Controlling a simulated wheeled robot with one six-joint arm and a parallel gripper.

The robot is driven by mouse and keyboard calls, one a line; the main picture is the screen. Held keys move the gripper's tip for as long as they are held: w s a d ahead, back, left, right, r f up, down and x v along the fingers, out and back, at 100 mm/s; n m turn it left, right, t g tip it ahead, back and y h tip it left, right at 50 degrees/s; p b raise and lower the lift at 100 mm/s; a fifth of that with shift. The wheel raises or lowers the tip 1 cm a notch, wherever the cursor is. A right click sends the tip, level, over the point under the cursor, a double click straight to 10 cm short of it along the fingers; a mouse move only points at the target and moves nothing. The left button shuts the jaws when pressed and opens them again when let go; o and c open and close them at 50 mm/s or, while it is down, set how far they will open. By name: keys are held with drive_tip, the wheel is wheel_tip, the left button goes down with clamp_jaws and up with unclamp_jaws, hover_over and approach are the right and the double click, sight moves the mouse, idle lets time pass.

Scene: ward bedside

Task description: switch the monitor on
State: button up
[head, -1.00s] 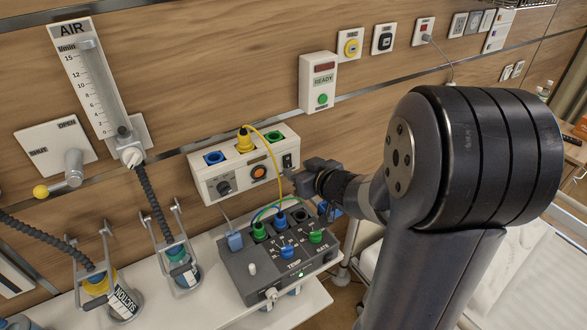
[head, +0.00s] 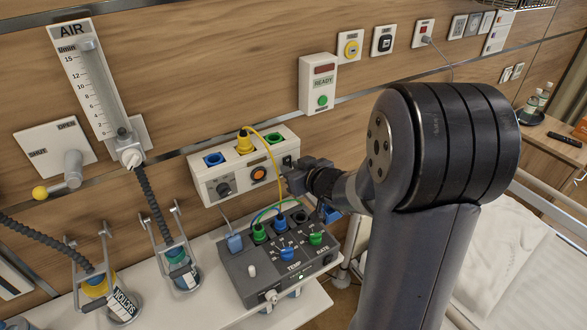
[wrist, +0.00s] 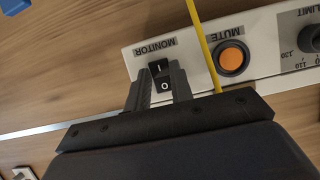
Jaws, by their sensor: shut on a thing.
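The monitor switch is a black rocker (wrist: 161,77) marked I and O, under an upside-down MONITOR label in the wrist view. It sits at the end of a white wall panel (head: 205,185); in the head view the switch (head: 287,160) shows just above my gripper (head: 293,182). In the wrist view my gripper's two dark fingers (wrist: 161,88) stand on either side of the rocker, shut on it. I cannot tell which half of the rocker is pressed in.
An orange MUTE button (wrist: 232,58) and a yellow cable (wrist: 205,50) are close beside the fingers. Below the panel stands a grey TEMP/RATE box (head: 252,283) with coloured plugs. A white READY box (head: 318,84) hangs above. A bed (head: 495,270) is at the right.

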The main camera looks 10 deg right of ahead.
clamp_jaws()
drive_tip(key=f+t+b, duration=0.1)
drive_tip(key=t+b, duration=0.1)
drive_tip(key=b, duration=0.6)
drive_tip(key=shift+f+y, duration=0.15)
drive_tip(key=shift+y, duration=0.25)
drive_tip(key=shift+t+b, duration=0.4)
drive_tip(key=shift+r, duration=0.25)
drive_tip(key=o, duration=0.7)
unclamp_jaws()
